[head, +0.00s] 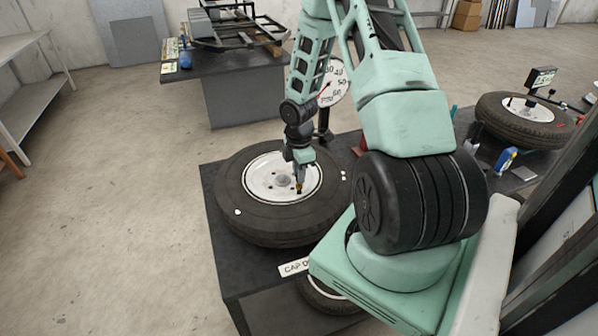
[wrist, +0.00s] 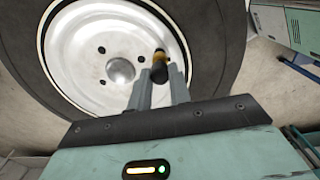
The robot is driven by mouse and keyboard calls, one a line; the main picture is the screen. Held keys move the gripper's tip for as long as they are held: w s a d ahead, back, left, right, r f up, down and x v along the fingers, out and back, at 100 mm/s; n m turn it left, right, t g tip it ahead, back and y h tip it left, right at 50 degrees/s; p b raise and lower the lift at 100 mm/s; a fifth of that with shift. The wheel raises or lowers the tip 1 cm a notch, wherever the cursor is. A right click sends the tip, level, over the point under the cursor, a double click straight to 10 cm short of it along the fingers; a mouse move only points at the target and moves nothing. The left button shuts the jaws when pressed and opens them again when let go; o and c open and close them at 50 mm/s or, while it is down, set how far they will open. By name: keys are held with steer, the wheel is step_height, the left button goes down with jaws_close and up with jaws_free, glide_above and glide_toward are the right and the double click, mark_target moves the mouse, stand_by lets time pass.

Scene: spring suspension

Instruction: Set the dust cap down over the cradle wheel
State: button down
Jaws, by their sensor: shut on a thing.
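A large wheel (head: 237,190) with a black tyre and white rim lies flat on the dark table, and I take it as the cradle wheel. It also fills the upper part of the wrist view (wrist: 205,40), with a grey domed hub (wrist: 120,70) and bolt holes. My gripper (head: 299,180) points down over the right side of the white rim. Its fingers (wrist: 160,85) are shut on a small black and yellow piece (wrist: 159,66), which looks like the dust cap. I cannot tell whether this piece touches the rim.
A white label reading "CAP D…" (head: 295,267) is on the table's front edge. A round dial gauge (head: 333,82) stands behind the wheel. Another wheel (head: 520,120) is at the right, near bottles and tools. A smaller wheel (head: 325,296) sits low in front, partly hidden by my body.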

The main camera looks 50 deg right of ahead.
steer(key=shift+f+b, duration=0.5)
steer(key=shift+f, duration=0.35)
steer(key=c, duration=1.2)
jaws_free()
steer(key=shift+r, duration=0.15)
step_height(320, 180, up, 7)
steer(key=p, duration=0.7)
